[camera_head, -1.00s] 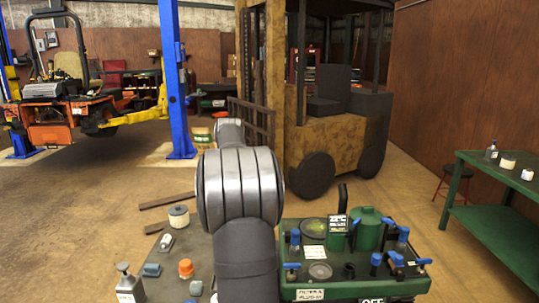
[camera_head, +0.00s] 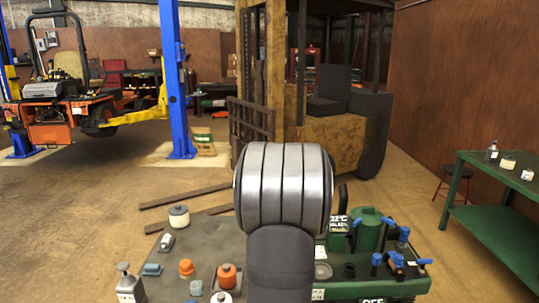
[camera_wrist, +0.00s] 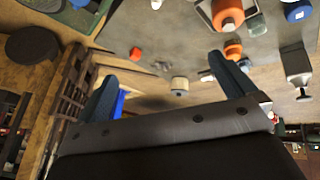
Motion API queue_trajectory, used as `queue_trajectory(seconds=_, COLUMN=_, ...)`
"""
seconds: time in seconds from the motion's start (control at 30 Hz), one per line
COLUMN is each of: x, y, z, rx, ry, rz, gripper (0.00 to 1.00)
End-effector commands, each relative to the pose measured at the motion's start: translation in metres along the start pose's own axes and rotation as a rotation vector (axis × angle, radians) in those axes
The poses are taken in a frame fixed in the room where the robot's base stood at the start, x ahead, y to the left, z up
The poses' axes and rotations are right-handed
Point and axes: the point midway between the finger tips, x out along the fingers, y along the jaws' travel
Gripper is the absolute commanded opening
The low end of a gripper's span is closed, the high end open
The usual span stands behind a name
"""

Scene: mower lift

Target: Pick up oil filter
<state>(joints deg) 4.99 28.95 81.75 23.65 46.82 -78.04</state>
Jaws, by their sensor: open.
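I cannot tell for sure which item is the oil filter. A cream cylinder with a dark top (camera_head: 179,216) stands at the far left corner of the dark bench top in the head view. A cream cylinder, likely the same one, shows between and beyond my fingers in the wrist view (camera_wrist: 179,86). An orange canister (camera_head: 227,276) and a smaller orange item (camera_head: 187,268) stand nearer; orange cylinders also show in the wrist view (camera_wrist: 228,14). My gripper (camera_wrist: 162,68) is open, with nothing between its blue-grey fingers. My arm hides it in the head view.
A grey bottle (camera_head: 127,284) and small blue items (camera_head: 152,269) share the bench's left side. A green unit (camera_head: 370,285) with blue-handled valves fills the right side. A green side table (camera_head: 500,205) stands further right. Open floor lies left of the bench.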

Motion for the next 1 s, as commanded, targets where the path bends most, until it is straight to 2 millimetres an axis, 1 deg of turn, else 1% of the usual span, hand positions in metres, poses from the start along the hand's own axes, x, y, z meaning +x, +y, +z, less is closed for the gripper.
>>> queue_trajectory(seconds=0.03, x=0.000, y=0.001, z=0.005, rx=0.023, ry=0.003, rz=0.009, gripper=1.00)
queue_trajectory(seconds=0.13, x=0.001, y=0.003, z=0.009, rx=0.052, ry=0.008, rz=0.023, gripper=1.00)
queue_trajectory(seconds=0.43, x=0.001, y=0.003, z=0.011, rx=0.063, ry=0.010, rz=0.028, gripper=1.00)
queue_trajectory(seconds=0.47, x=0.001, y=0.003, z=0.011, rx=0.063, ry=0.010, rz=0.028, gripper=0.96)
queue_trajectory(seconds=0.5, x=0.001, y=0.003, z=0.011, rx=0.062, ry=0.010, rz=0.028, gripper=0.88)
queue_trajectory(seconds=0.53, x=0.001, y=0.003, z=0.011, rx=0.062, ry=0.010, rz=0.028, gripper=0.82)
queue_trajectory(seconds=0.8, x=0.001, y=0.002, z=0.010, rx=0.057, ry=0.007, rz=0.024, gripper=0.82)
queue_trajectory(seconds=0.87, x=0.001, y=-0.006, z=0.009, rx=0.030, ry=-0.009, rz=0.002, gripper=0.82)
queue_trajectory(seconds=0.97, x=0.001, y=-0.038, z=0.008, rx=-0.080, ry=-0.084, rz=-0.083, gripper=0.82)
queue_trajectory(seconds=1.0, x=-0.001, y=-0.054, z=0.009, rx=-0.139, ry=-0.126, rz=-0.127, gripper=0.82)
